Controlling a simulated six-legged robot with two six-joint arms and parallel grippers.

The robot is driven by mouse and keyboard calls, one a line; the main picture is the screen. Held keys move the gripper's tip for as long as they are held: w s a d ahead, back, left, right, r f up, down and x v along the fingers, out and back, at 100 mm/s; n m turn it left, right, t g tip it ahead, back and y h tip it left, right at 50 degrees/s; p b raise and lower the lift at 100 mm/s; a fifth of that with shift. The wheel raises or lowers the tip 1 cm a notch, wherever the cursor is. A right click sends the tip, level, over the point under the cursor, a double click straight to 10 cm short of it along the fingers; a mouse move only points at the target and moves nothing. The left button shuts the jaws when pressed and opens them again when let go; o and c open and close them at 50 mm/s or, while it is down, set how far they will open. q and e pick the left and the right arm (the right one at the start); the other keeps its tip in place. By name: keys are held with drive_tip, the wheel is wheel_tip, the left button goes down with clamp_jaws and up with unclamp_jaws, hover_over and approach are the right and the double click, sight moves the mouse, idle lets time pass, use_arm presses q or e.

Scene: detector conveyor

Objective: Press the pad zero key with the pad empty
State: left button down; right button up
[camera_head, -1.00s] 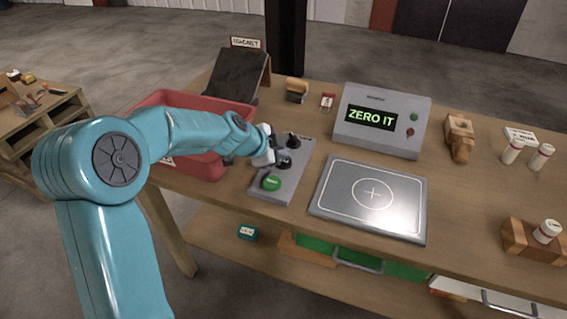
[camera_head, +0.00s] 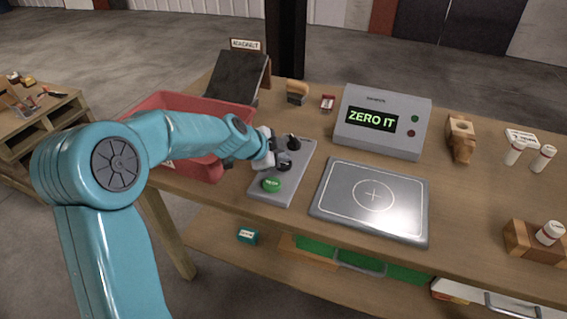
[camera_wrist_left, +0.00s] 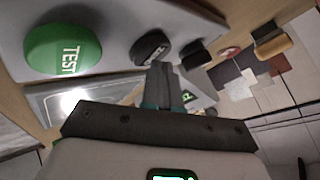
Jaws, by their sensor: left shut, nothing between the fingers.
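The key panel (camera_head: 297,178) lies on the bench with a green TEST key (camera_head: 271,184) at its near end. A dark middle key (camera_head: 284,165) and another dark key (camera_head: 292,142) stand farther back. My left gripper (camera_head: 277,158) is shut and empty, close to the middle key. In the left wrist view the fingertips (camera_wrist_left: 161,70) point at the middle key (camera_wrist_left: 150,47), whose label I cannot read; I cannot tell whether they touch. The grey pad (camera_head: 338,203) with a circle and cross is empty. The display box (camera_head: 400,138) reads ZERO IT.
A red bin (camera_head: 190,103) stands left of the panel, under my left arm. A wooden block (camera_head: 460,138), white bottles (camera_head: 543,158) and a wooden holder (camera_head: 530,242) stand at the right. A small stamp-like object (camera_head: 297,92) and red tag (camera_head: 328,103) lie behind the panel.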

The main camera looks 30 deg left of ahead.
use_arm(q)
drive_tip(key=shift+f+b, duration=0.25)
drive_tip(key=shift+b, duration=0.05)
drive_tip(key=shift+r, duration=0.15)
idle(0.5)
drive_tip(key=shift+r+p, duration=0.45)
drive_tip(key=shift+r, duration=0.3)
drive_tip(key=shift+r, duration=0.1)
drive_tip(key=shift+r+p, duration=1.55)
drive_tip(key=shift+r, duration=0.85)
